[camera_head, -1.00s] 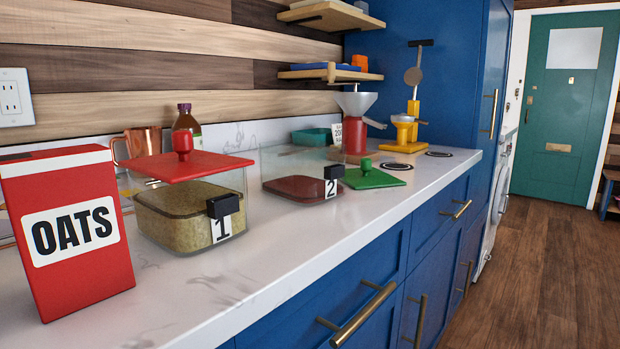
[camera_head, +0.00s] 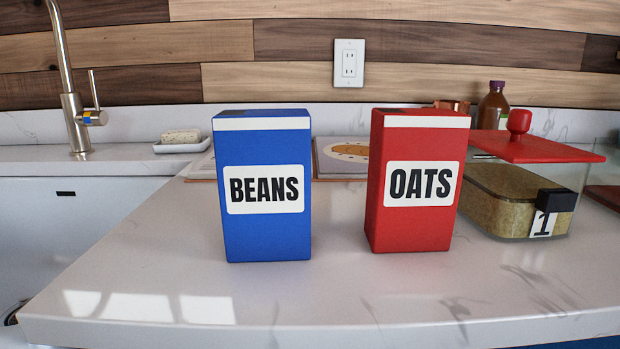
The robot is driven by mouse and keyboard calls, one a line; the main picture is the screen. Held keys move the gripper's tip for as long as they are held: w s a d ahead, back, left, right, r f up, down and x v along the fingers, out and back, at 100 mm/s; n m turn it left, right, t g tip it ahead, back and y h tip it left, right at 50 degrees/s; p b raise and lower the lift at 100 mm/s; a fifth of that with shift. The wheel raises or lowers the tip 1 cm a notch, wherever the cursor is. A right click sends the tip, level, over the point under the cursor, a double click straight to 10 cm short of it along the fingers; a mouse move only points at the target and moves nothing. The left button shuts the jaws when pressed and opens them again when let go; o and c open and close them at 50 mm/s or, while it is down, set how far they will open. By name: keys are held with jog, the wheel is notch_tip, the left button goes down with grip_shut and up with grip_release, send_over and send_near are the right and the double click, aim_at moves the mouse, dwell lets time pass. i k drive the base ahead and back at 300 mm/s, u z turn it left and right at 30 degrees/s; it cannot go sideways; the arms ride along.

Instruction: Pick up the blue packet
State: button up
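The blue packet (camera_head: 265,230) stands upright on the white marbled counter, left of the middle of the head view. It has a white band near its top and a white label reading BEANS. A gap of bare counter separates it from the red OATS packet (camera_head: 412,228) on its right. My gripper is not in view.
A clear container (camera_head: 520,205) with a red lid (camera_head: 535,150) and a number 1 tag stands right of the red packet. Behind are an open book (camera_head: 340,158), a soap dish (camera_head: 182,147) and a tap (camera_head: 75,120). The counter (camera_head: 330,290) in front of the packets is clear.

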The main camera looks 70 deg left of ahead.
aim_at(262, 156)
jog(key=u, duration=2.4)
jog(key=k, duration=0.3)
jog(key=u, duration=0.5)
jog(key=i, duration=0.4)
jog(key=z, duration=2.65)
jog(key=k, duration=1.3)
jog(key=u, duration=1.95)
